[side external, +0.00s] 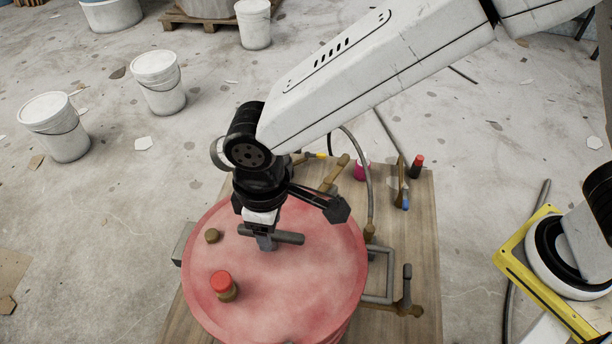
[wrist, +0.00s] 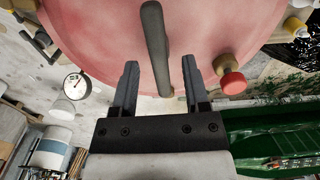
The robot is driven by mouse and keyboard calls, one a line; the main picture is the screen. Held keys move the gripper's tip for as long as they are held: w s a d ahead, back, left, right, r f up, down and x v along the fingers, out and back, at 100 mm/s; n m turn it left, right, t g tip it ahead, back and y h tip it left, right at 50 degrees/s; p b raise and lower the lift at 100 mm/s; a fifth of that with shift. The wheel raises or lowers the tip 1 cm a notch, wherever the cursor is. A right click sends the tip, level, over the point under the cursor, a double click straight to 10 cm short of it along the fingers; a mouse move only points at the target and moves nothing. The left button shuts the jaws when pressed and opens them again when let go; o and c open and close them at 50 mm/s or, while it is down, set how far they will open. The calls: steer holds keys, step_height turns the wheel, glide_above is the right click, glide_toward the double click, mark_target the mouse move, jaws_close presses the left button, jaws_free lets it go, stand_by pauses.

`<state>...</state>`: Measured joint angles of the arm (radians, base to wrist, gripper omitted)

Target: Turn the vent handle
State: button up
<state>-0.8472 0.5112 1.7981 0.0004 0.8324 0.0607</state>
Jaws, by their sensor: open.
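The vent handle appears to be the dark grey bar (side external: 288,238) on top of the pink-red drum-like mould (side external: 315,285). In the wrist view the bar (wrist: 153,40) runs lengthwise between the fingers. My gripper (side external: 263,240) points down over the mould's top at the bar. In the wrist view my gripper (wrist: 159,66) is open, with one finger on each side of the bar and a visible gap to both. The fingers partly hide the bar's middle in the side view, and I cannot tell their exact height against it.
A red-capped brass valve (side external: 223,287) and a small brass knob (side external: 212,236) stand on the mould near my gripper. Pipework (side external: 380,290) and a hose (side external: 369,195) lie to the right on the wooden board (side external: 415,240). White buckets (side external: 158,83) stand on the floor behind left.

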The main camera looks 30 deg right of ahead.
steer(key=shift+f, duration=0.3)
jaws_close()
